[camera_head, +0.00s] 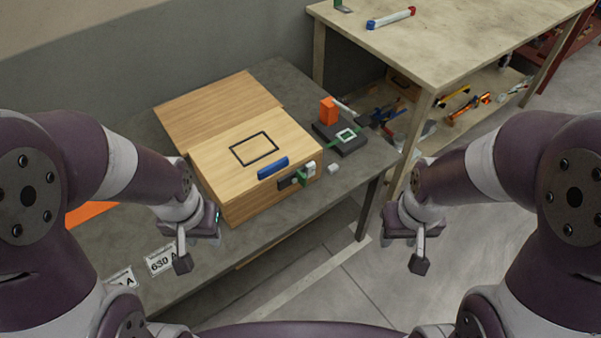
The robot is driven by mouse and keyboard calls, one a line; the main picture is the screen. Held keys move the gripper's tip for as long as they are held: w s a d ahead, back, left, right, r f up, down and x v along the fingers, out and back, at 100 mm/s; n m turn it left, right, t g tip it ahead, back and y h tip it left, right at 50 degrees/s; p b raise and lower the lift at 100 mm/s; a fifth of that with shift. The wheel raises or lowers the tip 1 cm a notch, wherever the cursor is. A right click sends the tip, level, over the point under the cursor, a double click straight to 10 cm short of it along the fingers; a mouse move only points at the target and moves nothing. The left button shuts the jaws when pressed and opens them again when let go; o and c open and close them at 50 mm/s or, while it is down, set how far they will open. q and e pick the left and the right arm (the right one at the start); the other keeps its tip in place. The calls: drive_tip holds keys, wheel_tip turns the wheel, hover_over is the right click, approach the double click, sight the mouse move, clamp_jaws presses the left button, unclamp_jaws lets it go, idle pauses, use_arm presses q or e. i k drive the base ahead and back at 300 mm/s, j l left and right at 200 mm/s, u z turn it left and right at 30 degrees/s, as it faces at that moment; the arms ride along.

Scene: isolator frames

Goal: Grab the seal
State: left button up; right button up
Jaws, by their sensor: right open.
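A thin black rectangular ring (254,149), which looks like the seal, lies flat on top of the light wooden box (220,178). My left gripper (182,262) hangs in front of the box, lower left of the ring and apart from it. Its fingers are seen nearly edge-on, so its opening cannot be judged. My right gripper (419,265) is open and empty, in front of the grey table's right end, far from the ring. Nothing covers the ring.
A green and white part (304,176) is on the box's front. A dark device (341,138) with an orange block (328,111) stands right of the box. A higher workbench (440,45) stands behind.

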sight(332, 168)
drive_tip(key=i+l+z, duration=0.15)
drive_tip(key=i+l, duration=0.2)
drive_tip(key=i+l+z, duration=0.15)
drive_tip(key=i+l, duration=0.15)
drive_tip(key=i, duration=0.15)
drive_tip(key=i+l+z, duration=0.15)
drive_tip(key=i, duration=0.3)
drive_tip(key=l, duration=0.1)
